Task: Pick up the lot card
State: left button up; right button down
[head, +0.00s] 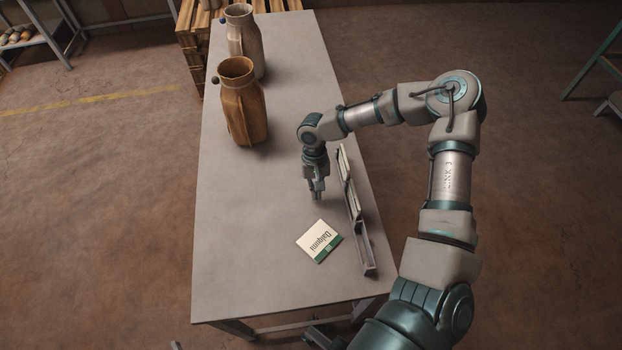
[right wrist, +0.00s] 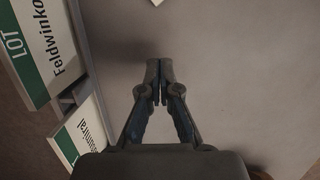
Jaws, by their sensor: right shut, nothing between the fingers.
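A lot card (head: 318,241), white with a green band and dark lettering, lies flat on the table near the front of the rack. A pale edge at the top of the right wrist view (right wrist: 157,2) may be its corner. My right gripper (head: 318,194) points down over the table, just behind the card and apart from it. Its fingertips (right wrist: 159,75) are together with nothing between them. Other lot cards stand in a narrow rack (head: 364,249) to the right; one reads "LOT Feldwinko" (right wrist: 45,45), and another (right wrist: 84,135) shows partly. My left gripper is not seen.
A brown hopper (head: 241,105) and a paler hopper (head: 246,42) stand on the far part of the grey table (head: 232,230). A wooden pallet stack (head: 190,42) is behind the table. The tabletop left of the card is clear.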

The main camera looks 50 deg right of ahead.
aim_at(319, 216)
jog(key=shift+x, duration=1.25)
jog(key=shift+s+a+r, duration=0.15)
jog(key=shift+s+a, duration=0.95)
jog(key=shift+s, duration=0.1)
jog(key=shift+s+a, duration=0.2)
jog(key=shift+s, duration=0.05)
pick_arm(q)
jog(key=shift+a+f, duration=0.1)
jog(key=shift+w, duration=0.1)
